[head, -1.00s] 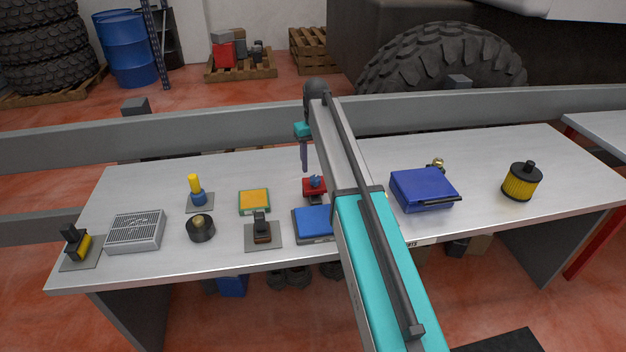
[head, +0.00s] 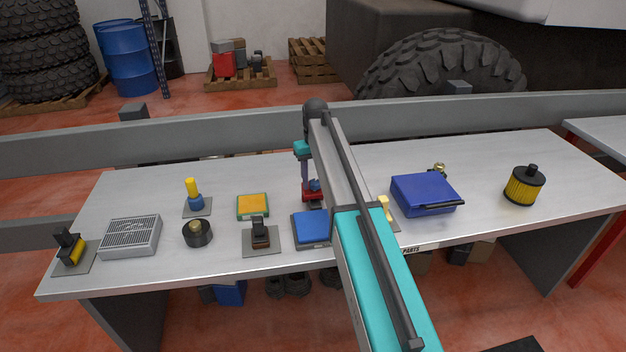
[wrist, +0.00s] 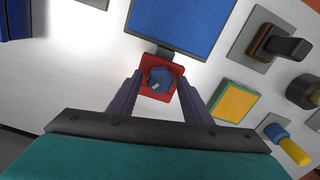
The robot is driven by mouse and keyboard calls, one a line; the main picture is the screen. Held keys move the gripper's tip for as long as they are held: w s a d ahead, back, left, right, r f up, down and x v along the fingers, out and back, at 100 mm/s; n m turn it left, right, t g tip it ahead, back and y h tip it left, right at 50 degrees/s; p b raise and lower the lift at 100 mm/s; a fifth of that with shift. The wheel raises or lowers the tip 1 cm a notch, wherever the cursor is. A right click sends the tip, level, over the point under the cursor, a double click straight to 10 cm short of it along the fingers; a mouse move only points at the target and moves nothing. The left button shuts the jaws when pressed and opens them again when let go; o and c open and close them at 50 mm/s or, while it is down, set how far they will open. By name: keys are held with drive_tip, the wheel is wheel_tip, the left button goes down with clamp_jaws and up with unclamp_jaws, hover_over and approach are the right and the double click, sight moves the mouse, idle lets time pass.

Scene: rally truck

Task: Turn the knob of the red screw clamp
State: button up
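The red screw clamp (head: 309,197) stands on the bench in the head view, partly hidden by my arm, with a blue knob (head: 314,185) on it. In the wrist view the red clamp body (wrist: 146,91) lies under the lobed blue knob (wrist: 160,80). My gripper (wrist: 159,77) is open, with one purple finger on each side of the knob and a gap visible to both. In the head view my gripper (head: 308,178) points down at the clamp. I cannot tell how far the fingertips are above it.
A blue tray (head: 312,228) sits just in front of the clamp, with a green-and-yellow block (head: 253,206) to the left. A blue case (head: 422,194) stands right of my arm. A black-and-yellow filter (head: 525,186) is farther right.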

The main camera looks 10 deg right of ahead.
drive_tip(key=c, duration=0.7)
drive_tip(key=shift+a, duration=0.3)
drive_tip(key=shift+c, duration=0.4)
drive_tip(key=shift+d, duration=0.15)
drive_tip(key=shift+m, duration=0.3)
drive_tip(key=shift+d, duration=0.1)
drive_tip(key=m, duration=0.5)
drive_tip(key=shift+m+p, duration=0.3)
drive_tip(key=shift+p, duration=0.05)
drive_tip(key=m, duration=0.6)
drive_tip(key=shift+w+r, duration=0.1)
drive_tip(key=shift+m, duration=0.3)
